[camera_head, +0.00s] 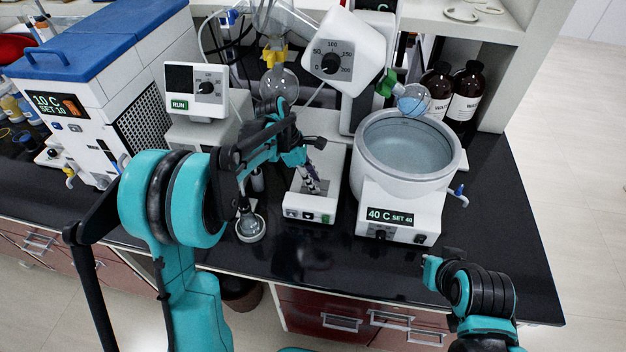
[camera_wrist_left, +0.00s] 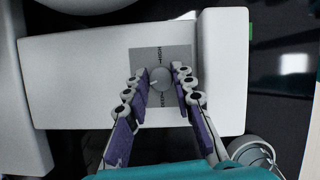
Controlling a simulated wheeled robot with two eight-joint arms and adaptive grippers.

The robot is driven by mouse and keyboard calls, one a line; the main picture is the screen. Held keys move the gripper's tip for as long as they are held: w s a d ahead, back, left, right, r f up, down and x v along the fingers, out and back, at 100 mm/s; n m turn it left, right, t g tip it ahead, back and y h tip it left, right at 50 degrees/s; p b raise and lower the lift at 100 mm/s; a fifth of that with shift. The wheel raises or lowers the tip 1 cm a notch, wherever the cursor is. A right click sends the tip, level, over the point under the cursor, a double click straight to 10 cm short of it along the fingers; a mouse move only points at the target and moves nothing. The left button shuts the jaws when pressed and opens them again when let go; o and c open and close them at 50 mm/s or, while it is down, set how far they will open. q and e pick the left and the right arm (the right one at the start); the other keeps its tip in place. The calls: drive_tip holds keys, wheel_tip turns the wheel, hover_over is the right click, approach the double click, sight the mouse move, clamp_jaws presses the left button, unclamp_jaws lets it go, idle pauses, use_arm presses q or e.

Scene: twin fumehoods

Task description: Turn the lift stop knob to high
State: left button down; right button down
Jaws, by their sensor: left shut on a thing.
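The lift stop knob (camera_wrist_left: 160,79) is a small round grey knob on a dark grey labelled panel (camera_wrist_left: 178,54) of the white base unit. A small pale pointer on it faces left in the left wrist view; the label text is hard to read there. My left gripper (camera_wrist_left: 162,84) has its purple-padded fingers on either side of the knob and is shut on it. In the head view my left gripper (camera_head: 311,176) reaches down onto the white base unit (camera_head: 308,206), and the knob is hidden by the fingers. My right arm's end (camera_head: 434,272) is low at the right; its fingers are unclear.
Right of the base stands a round water bath (camera_head: 369,190) with a 40 C display. A rotary evaporator head (camera_head: 338,50) hangs above behind. Brown bottles (camera_head: 465,95) stand at back right. The front bench strip is clear.

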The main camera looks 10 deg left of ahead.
use_arm(q)
drive_tip(key=c, duration=1.3)
unclamp_jaws()
drive_tip(key=shift+o, duration=0.2)
drive_tip(key=v, duration=0.7)
drive_tip(key=shift+r, duration=0.25)
